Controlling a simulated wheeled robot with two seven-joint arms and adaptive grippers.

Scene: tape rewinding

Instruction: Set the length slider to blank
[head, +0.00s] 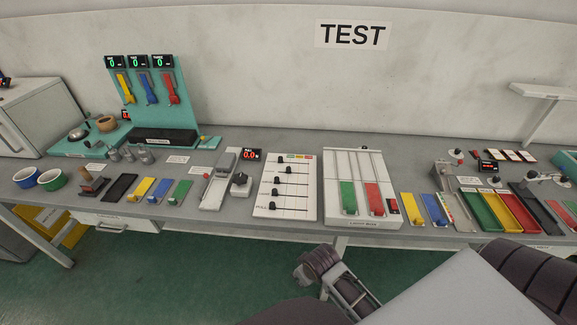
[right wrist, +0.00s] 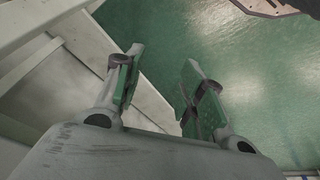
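A white slider panel (head: 285,187) lies flat on the bench near the middle. It has several horizontal slots, each with a small black slider knob (head: 277,193), and coloured labels along its top. The labels are too small to tell which slider is the length one. My right gripper (head: 328,278) is low in front of the bench, below and to the right of the panel, and apart from it. In the right wrist view, its two fingers with green pads (right wrist: 162,60) are spread with nothing between them. My left gripper is not in view.
A grey device (head: 217,182) and a red display (head: 251,155) reading 0.0 stand left of the panel. A white board (head: 358,165) with green and red pieces is on its right. A bench edge shows left in the wrist view; green floor (right wrist: 255,85) is clear below.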

